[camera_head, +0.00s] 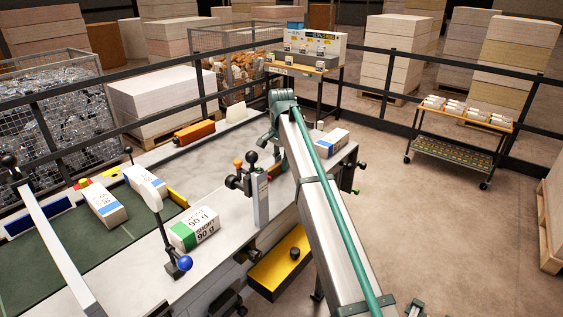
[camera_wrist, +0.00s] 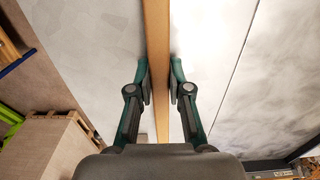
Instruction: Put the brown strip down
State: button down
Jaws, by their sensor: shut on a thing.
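In the wrist view, the brown strip (camera_wrist: 156,40) is long, thin and edge-on. It runs from the top of the picture down between the fingers of my gripper (camera_wrist: 159,82). My gripper is shut on the strip, with one green-tipped finger on each side. Pale grey surfaces lie beyond it on both sides; I cannot tell whether the strip touches them.
A grey worktable (camera_head: 225,150) carries white reams, including a green-labelled one (camera_head: 194,229), and knobbed levers. A wheeled cart (camera_head: 460,136) stands at the right by a dark railing. The floor (camera_head: 440,225) at the right is mostly clear. The wrist view shows a wooden pallet (camera_wrist: 52,130) at left.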

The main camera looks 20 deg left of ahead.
jog(key=shift+f, duration=0.15)
jog(key=c, duration=1.1)
grip_release()
notch_tip(320, 180, up, 12)
jog(key=b, duration=0.3)
jog(key=shift+r, duration=0.2)
